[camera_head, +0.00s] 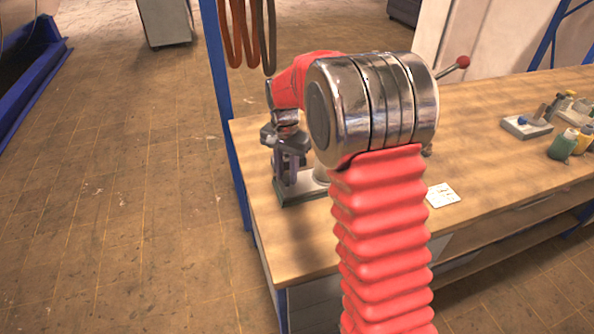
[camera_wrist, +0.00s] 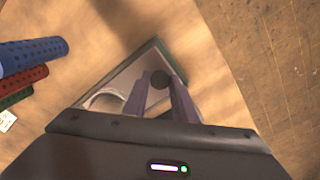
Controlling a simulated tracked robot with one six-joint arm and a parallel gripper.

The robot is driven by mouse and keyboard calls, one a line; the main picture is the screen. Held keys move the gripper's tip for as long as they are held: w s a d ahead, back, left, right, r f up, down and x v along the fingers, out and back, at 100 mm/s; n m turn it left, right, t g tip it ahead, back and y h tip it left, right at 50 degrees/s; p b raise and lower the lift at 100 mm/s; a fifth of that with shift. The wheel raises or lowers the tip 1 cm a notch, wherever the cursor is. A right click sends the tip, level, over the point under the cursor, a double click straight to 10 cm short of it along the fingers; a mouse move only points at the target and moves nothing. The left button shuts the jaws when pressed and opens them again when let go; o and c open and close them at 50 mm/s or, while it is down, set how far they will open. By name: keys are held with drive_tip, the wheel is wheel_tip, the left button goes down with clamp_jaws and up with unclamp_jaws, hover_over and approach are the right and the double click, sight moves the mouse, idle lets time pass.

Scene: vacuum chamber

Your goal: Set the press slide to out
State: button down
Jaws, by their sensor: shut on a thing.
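The press stands at the near left corner of the wooden bench, mostly hidden behind my arm in the head view. Its grey base with a dark edge (camera_head: 302,192) shows below my gripper (camera_head: 289,178). In the wrist view, the base's pale top (camera_wrist: 125,78) lies under my gripper (camera_wrist: 158,88). A small dark round knob (camera_wrist: 159,77) sits between the fingertips, and the gripper is shut on it. I take this knob to be the press slide's handle. The slide's travel is hidden, so I cannot tell its position.
A red-knobbed lever (camera_head: 463,62) sticks out behind my arm; its foot is hidden. A white card (camera_head: 442,195) lies on the bench. Bottles (camera_head: 563,145) and a small tray (camera_head: 526,127) stand at the right. Blue, red and green perforated cylinders (camera_wrist: 30,57) show in the wrist view.

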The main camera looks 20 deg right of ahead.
drive_tip(key=shift+a, duration=0.75)
drive_tip(key=c, duration=1.5)
unclamp_jaws()
drive_tip(key=shift+o, duration=0.2)
drive_tip(key=shift+r, duration=0.15)
drive_tip(key=shift+r, duration=0.25)
wheel_tip(320, 180, up, 13)
